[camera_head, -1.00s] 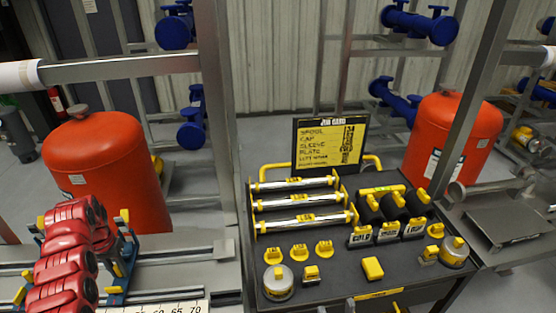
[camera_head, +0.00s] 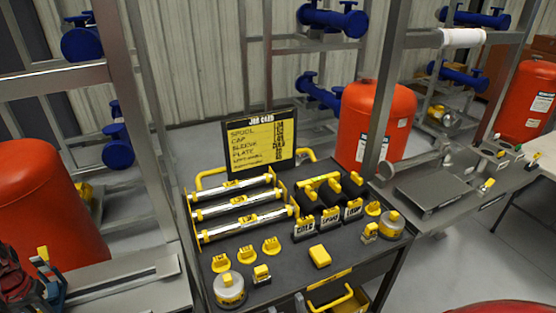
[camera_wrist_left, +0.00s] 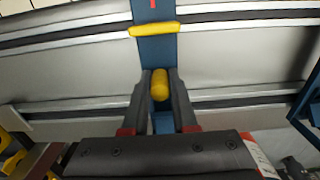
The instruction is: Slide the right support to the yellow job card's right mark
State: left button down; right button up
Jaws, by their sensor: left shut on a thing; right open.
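The job card (camera_head: 262,142) stands upright at the back of the black-topped cart, with yellow lettered panel; its small marks are too fine to read. A blue support (camera_head: 54,288) with yellow parts stands at the lower left edge in the head view, partly cut off. In the left wrist view, a blue support (camera_wrist_left: 145,52) lies across pale rails, with a yellow bar and a yellow knob (camera_wrist_left: 160,84). My left gripper (camera_wrist_left: 160,92) is shut on that knob, one finger each side. I cannot make out my right gripper in either view.
The rail bench (camera_head: 140,268) lies left of the cart (camera_head: 285,258). The cart carries silver rods (camera_head: 240,208), yellow-labelled parts and a yellow block (camera_head: 320,256). Orange tanks (camera_head: 375,125) stand behind. Steel posts rise beside the cart. Another blue piece (camera_wrist_left: 308,100) shows at the wrist view's right.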

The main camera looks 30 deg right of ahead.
pick_arm(q)
jog(key=shift+a+b, duration=0.55)
jog(key=shift+a, duration=0.1)
jog(key=c, duration=0.7)
grip_release()
jog(key=shift+r, duration=0.15)
notch_tip(320, 180, up, 2)
jog(key=shift+p, duration=0.7)
notch_tip(320, 180, up, 2)
jog(key=shift+r+p, duration=0.1)
jog(key=shift+p, duration=0.2)
notch_tip(320, 180, up, 2)
jog(key=shift+d+r, duration=0.1)
jog(key=shift+r, duration=0.15)
